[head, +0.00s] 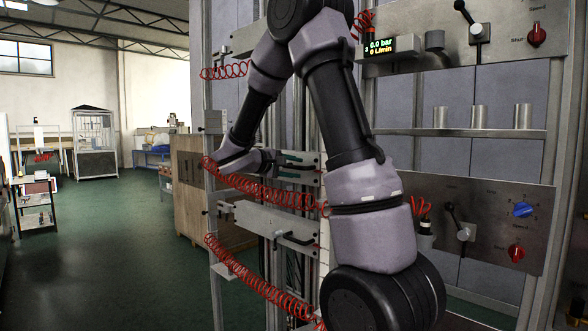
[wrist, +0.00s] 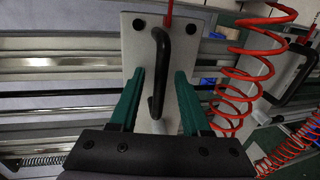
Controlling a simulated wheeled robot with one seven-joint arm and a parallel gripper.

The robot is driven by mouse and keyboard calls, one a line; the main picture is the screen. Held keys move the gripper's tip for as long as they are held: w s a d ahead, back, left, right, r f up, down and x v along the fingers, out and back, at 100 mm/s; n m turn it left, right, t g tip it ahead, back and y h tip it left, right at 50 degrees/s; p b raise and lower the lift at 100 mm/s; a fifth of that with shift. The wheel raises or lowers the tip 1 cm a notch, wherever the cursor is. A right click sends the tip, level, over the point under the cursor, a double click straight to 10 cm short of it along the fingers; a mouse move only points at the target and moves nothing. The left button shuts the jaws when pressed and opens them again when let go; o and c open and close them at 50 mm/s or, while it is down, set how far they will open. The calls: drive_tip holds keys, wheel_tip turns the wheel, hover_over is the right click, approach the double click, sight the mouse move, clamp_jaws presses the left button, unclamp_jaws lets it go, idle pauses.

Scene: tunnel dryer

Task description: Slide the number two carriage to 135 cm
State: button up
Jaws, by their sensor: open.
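In the wrist view my gripper (wrist: 160,72) is open, with one teal finger on each side of a black bar handle (wrist: 163,60). The handle is fixed to a light grey carriage plate (wrist: 137,30). Gaps show between handle and fingers. In the head view my gripper (head: 298,165) is at the middle carriage plate (head: 312,160), at the end of my bent arm. A lower carriage (head: 262,221) with its own black handle (head: 296,238) sits below. No carriage number is legible, so I cannot tell which is number two. No position scale is readable.
Red coiled hoses (head: 262,190) hang beside the carriages; one (wrist: 235,85) runs close right of my gripper in the wrist view. Horizontal rails (wrist: 60,62) pass behind the plate. Control panels (head: 490,215) with levers and knobs stand at right. Green floor is open at left.

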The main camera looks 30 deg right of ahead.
clamp_jaws()
idle(1.3)
